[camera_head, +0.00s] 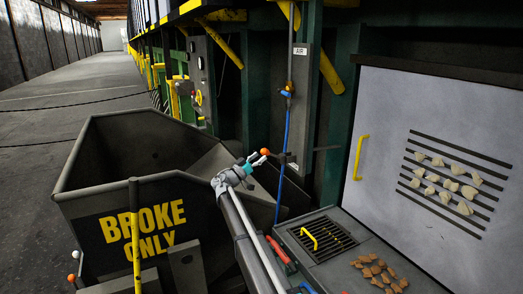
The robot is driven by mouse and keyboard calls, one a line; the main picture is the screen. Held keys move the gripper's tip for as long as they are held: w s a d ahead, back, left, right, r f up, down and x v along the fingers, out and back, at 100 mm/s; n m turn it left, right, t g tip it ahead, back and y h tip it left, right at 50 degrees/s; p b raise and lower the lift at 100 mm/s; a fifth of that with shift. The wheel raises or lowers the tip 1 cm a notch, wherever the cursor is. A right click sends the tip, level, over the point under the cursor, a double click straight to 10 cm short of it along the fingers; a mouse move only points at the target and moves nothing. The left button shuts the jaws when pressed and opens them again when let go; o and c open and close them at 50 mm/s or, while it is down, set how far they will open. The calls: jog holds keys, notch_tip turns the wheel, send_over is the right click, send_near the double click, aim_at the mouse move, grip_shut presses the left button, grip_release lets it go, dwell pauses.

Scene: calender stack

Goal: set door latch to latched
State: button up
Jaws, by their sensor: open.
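A large pale grey door panel (390,130) stands at the right, with a yellow handle (361,157) upright on its left side. It looks closed. I cannot make out which part is the door latch, or its setting. My arm rises from the bottom middle to a grey and teal wrist.
A dark bin (165,225) marked BROKE ONLY stands left of my arm. Below the door, a ledge (405,278) holds a grate (315,238) with a yellow handle, and brown lumps (378,273). A blue hose (284,140) hangs by the AIR panel (302,75). The aisle (70,105) lies far left.

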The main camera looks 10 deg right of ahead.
aim_at(265, 152)
jog(key=shift+p+x, duration=0.45)
jog(key=shift+x, duration=1.4)
